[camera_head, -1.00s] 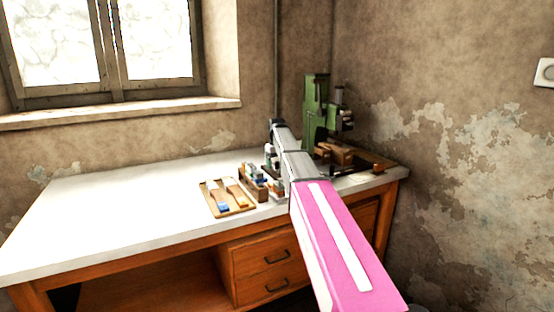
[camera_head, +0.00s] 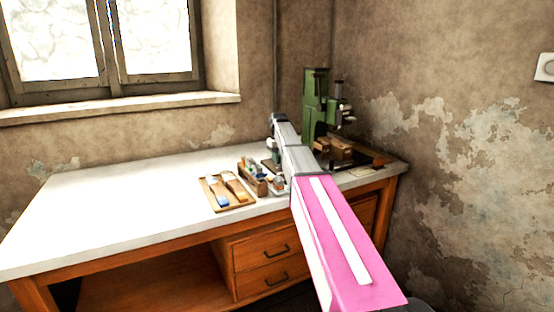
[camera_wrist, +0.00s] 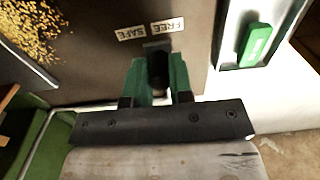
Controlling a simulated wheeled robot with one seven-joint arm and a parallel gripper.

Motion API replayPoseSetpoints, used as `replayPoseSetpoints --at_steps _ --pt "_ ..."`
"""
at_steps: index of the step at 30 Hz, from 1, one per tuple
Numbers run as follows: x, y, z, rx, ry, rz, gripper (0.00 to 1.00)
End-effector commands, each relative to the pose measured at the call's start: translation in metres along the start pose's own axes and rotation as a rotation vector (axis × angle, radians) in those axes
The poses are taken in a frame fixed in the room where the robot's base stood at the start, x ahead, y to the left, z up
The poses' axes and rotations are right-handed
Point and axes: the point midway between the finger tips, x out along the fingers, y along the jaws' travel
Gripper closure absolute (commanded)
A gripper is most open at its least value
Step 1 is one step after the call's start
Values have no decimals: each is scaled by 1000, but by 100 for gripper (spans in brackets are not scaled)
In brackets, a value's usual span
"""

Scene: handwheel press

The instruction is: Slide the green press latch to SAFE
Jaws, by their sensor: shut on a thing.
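The green press (camera_head: 315,105) stands at the back right corner of the bench. My gripper (camera_wrist: 157,82) is in front of a dark panel in the wrist view, with green prongs on either side of a dark part. It is shut on what appears to be the press latch (camera_wrist: 158,62), mostly hidden between the prongs. Its colour is hard to tell. Just beyond the tips are two labels, upside down: SAFE (camera_wrist: 130,32) on the left and FREE (camera_wrist: 167,25) on the right. The latch lies nearer the FREE label. In the head view my arm hides the gripper's contact.
A green bar (camera_wrist: 258,45) on a pale plate lies right of the gripper. Yellow shavings (camera_wrist: 30,30) lie at upper left. A tray (camera_head: 228,205) with brushes and a wooden box (camera_head: 253,180) stand left of my arm. The bench's left (camera_head: 110,205) is clear.

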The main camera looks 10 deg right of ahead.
Motion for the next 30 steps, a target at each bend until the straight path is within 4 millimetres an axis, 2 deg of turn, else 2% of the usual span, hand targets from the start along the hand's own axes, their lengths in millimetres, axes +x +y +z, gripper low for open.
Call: replayPoseSetpoints --at_steps 16,28,29,30 --pt "0 19 0 1 0 0 93" --pt "0 20 0 0 0 0 93" --pt "0 20 0 0 0 0 69" --pt "0 20 0 0 0 0 56"
